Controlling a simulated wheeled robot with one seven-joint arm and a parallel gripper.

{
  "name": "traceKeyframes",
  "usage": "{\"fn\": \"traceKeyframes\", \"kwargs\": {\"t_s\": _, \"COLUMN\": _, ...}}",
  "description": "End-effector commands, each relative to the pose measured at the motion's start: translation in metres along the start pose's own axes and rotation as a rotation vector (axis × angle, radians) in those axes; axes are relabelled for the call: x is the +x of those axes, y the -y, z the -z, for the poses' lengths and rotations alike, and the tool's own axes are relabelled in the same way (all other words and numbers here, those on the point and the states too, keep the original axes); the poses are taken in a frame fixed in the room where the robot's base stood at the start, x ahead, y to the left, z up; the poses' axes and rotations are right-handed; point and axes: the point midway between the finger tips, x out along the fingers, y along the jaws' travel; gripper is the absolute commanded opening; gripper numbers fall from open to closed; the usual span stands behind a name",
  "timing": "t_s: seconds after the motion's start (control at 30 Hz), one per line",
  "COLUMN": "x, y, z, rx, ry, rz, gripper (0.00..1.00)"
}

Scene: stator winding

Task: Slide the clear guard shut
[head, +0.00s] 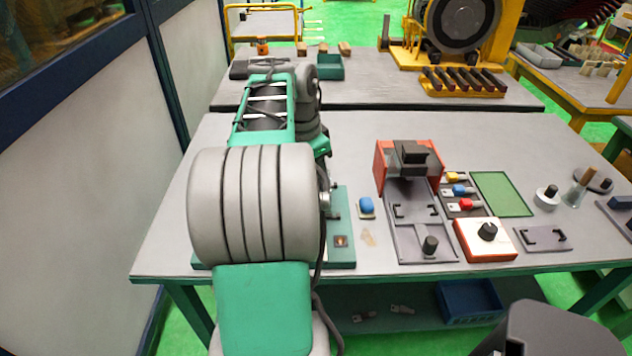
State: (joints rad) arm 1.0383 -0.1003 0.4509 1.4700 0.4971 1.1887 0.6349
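I cannot make out a clear guard for certain in the head view. A teal base plate (344,204) with small dark fittings and a brown square stands on the table, and my arm hides most of it. A red-sided fixture (381,166) with a dark grey block on top stands right of it, at the back of a grey plate (420,240) with a dark knob. No transparent panel shows clearly on either. My arm reaches up the left of the picture, and its far end is hidden behind its own links. My gripper's fingers do not show.
A blue button (366,205) sits between teal base and grey plate. Colored connectors (459,190), a green mat (502,194), a white-topped red box with a dial (485,238) and a small grey plate (544,237) lie to the right. Bare table (345,130) shows behind.

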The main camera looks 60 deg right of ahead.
Motion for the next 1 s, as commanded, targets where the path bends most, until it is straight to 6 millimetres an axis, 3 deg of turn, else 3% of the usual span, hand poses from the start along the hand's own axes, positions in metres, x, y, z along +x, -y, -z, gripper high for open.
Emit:
{"fn": "traceKeyframes", "kwargs": {"t_s": 0.3, "x": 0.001, "y": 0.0, "z": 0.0, "rx": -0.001, "ry": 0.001, "rz": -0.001, "gripper": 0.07}}
{"fn": "traceKeyframes", "kwargs": {"t_s": 1.0, "x": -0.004, "y": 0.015, "z": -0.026, "rx": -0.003, "ry": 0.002, "rz": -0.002, "gripper": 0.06}}
